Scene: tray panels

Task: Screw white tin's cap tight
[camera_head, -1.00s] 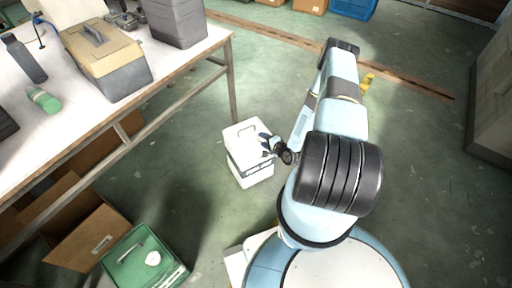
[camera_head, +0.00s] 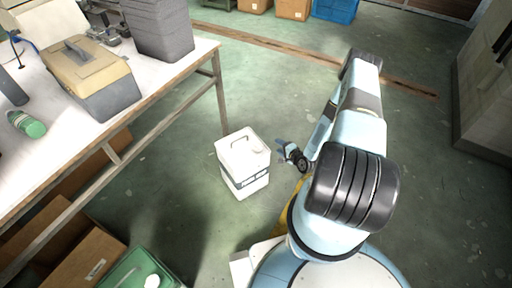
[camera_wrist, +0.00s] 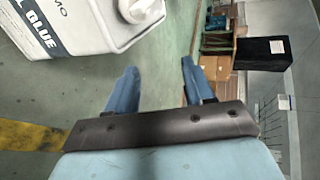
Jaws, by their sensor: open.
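The white tin (camera_head: 245,178) stands upright on the green floor, with a handle on its top and a dark label band.
A workbench (camera_head: 120,120) with a tan toolbox (camera_head: 88,72) stands at left. A green canister (camera_head: 135,272) and a cardboard box (camera_head: 85,258) are at lower left. A grey cabinet (camera_head: 487,100) stands at right. The floor behind the tin is clear.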

